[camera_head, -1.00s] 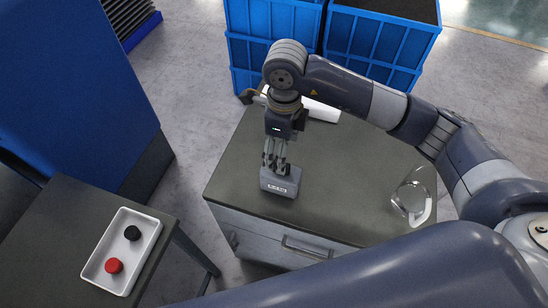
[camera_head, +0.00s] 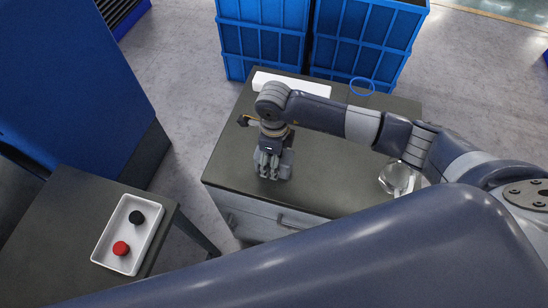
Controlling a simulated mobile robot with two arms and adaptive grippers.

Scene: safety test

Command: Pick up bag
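No bag that I can clearly make out is in view. My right gripper (camera_head: 268,170) points down over the left part of a dark-topped cabinet (camera_head: 325,175). Its fingertips are in front of or beside a small grey box (camera_head: 287,164), which they partly hide. I cannot tell whether they touch or grip it. A clear, shiny object (camera_head: 395,178) lies at the cabinet's right side, partly hidden by my arm; what it is cannot be told. My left gripper is out of view.
A white box (camera_head: 300,85) and a blue ring (camera_head: 362,86) lie at the cabinet's back. Blue crates (camera_head: 262,38) stand behind. A white tray (camera_head: 112,255) with a black and a red round piece is on the left table (camera_head: 60,225). My arm crosses the foreground.

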